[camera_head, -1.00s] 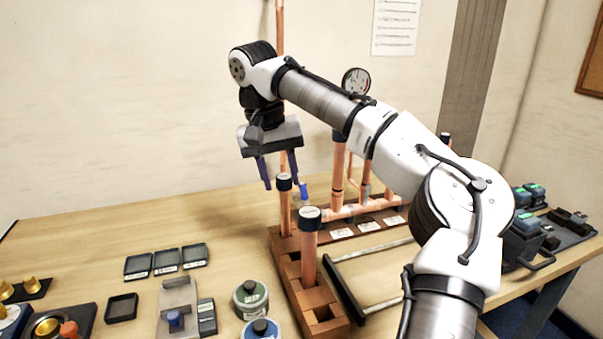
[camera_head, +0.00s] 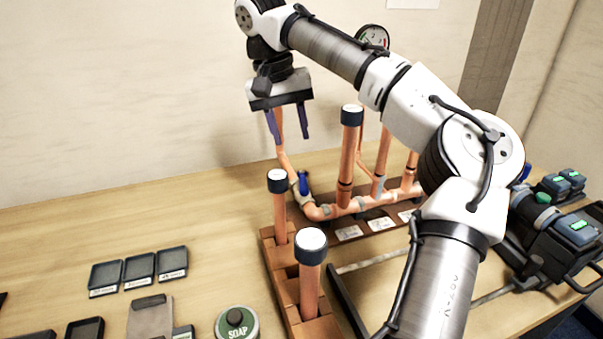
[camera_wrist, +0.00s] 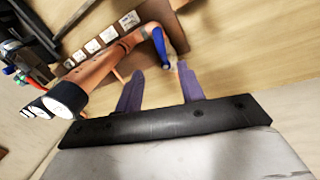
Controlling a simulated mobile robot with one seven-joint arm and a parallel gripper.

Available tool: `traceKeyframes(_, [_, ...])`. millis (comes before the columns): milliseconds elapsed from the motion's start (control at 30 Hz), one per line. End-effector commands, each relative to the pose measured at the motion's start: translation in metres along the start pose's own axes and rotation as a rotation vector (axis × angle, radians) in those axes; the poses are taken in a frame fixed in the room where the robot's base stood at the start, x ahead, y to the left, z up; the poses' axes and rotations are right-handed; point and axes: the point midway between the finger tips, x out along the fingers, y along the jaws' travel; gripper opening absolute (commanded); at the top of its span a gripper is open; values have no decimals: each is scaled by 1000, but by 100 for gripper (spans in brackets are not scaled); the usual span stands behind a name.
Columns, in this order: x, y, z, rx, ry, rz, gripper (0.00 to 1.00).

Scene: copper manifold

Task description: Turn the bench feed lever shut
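The blue lever (camera_head: 304,184) sits on the copper pipe at the left end of the manifold (camera_head: 345,207). In the wrist view the blue lever (camera_wrist: 160,47) shows just beyond my fingertips, near the pipe's bend. My gripper (camera_head: 288,138) hangs above and slightly left of the lever with its two purple fingers apart and nothing between them. In the wrist view my gripper (camera_wrist: 162,80) is also open and points toward the lever. I see no contact between the fingers and the lever.
Black-capped copper uprights (camera_head: 279,210) stand in a wooden rack (camera_head: 270,247) in front of the manifold. A taller capped pipe (camera_head: 348,150) rises right of the lever. Black trays (camera_head: 139,267) and a soap tin (camera_head: 237,324) lie on the bench at front left.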

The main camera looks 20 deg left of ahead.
Motion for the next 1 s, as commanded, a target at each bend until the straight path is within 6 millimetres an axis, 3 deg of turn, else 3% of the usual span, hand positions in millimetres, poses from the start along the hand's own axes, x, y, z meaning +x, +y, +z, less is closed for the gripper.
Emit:
traceKeyframes(100, [26, 0, 0, -2, -5, -3, 39])
traceKeyframes(500, [98, 0, 0, 1, -1, 1, 39])
traceKeyframes(700, [113, 0, 0, 0, 0, 0, 39])
traceKeyframes(1000, [115, 0, 0, 0, 0, -1, 37])
